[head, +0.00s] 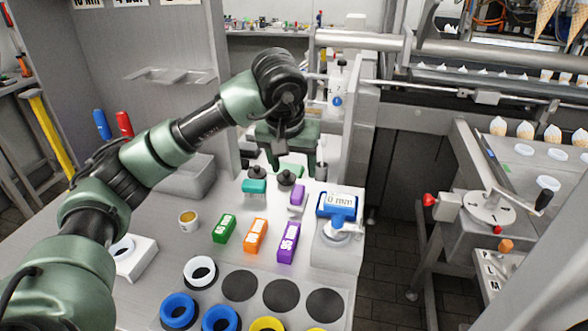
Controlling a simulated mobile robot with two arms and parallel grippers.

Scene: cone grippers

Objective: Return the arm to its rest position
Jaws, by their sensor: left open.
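My left arm (160,150) comes in from the left and reaches out over the grey worktop. My left gripper (290,166) points down at the far part of the worktop, and its jaws are apart. My right gripper is not in view.
Green (224,228), orange (255,235) and purple (288,242) labelled blocks stand nearer on the worktop. Coloured rings, including a white one (200,271), and dark discs fill the front. A small cup (188,217) is at left.

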